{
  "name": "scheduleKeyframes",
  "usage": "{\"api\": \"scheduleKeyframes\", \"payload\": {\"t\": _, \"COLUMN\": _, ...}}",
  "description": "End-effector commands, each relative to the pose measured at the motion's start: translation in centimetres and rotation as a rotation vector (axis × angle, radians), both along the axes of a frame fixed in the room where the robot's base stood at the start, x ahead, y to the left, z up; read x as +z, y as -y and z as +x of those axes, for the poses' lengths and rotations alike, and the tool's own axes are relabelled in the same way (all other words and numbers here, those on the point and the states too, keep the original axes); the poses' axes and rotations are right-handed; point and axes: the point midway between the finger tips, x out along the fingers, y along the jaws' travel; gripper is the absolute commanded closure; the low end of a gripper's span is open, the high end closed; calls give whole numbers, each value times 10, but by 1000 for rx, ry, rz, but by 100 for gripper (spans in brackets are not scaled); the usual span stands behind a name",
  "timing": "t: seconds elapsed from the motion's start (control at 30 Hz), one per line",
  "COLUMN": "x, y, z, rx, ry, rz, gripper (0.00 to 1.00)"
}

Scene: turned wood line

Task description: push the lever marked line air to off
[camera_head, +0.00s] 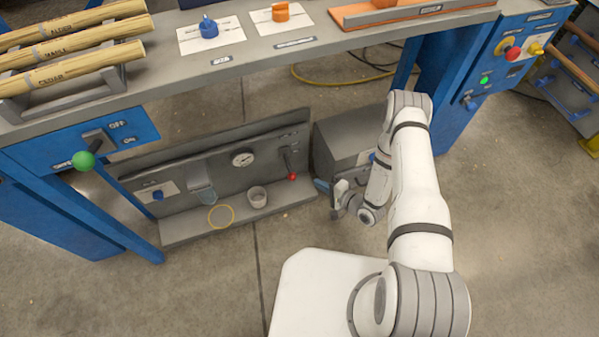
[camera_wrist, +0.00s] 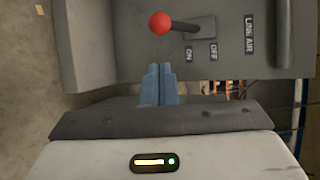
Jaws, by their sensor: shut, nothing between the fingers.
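The line air lever (camera_wrist: 183,26) is a dark handle with a red ball (camera_wrist: 160,23), at the top of the wrist view. It points left from its grey base, with ON below the base's left part and OFF farther right. The LINE AIR label (camera_wrist: 249,33) is at the right. In the head view the red ball (camera_head: 292,177) hangs at the right of the low grey panel. My gripper (camera_wrist: 160,68) has its blue fingers together, empty. The fingertips appear below the ball, with a gap in the picture. In the head view my gripper (camera_head: 322,186) is just right of the ball.
Another lever with a green ball (camera_head: 84,160) and ON/OFF labels is on the blue bench at left. The low panel holds a gauge (camera_head: 243,158) and a grey cup (camera_head: 257,196). A grey box (camera_head: 345,135) stands beside my arm. Open floor lies in front.

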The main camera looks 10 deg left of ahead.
Motion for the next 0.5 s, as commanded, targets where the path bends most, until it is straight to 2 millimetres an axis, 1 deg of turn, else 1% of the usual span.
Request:
{"api": "scheduleKeyframes", "payload": {"t": 0.33, "x": 0, "y": -5, "z": -1, "rx": 10, "ry": 1, "rz": 1, "gripper": 100}}
{"api": "scheduleKeyframes", "payload": {"t": 0.5, "x": -8, "y": -21, "z": 6, "rx": 17, "ry": 1, "rz": 0, "gripper": 100}}
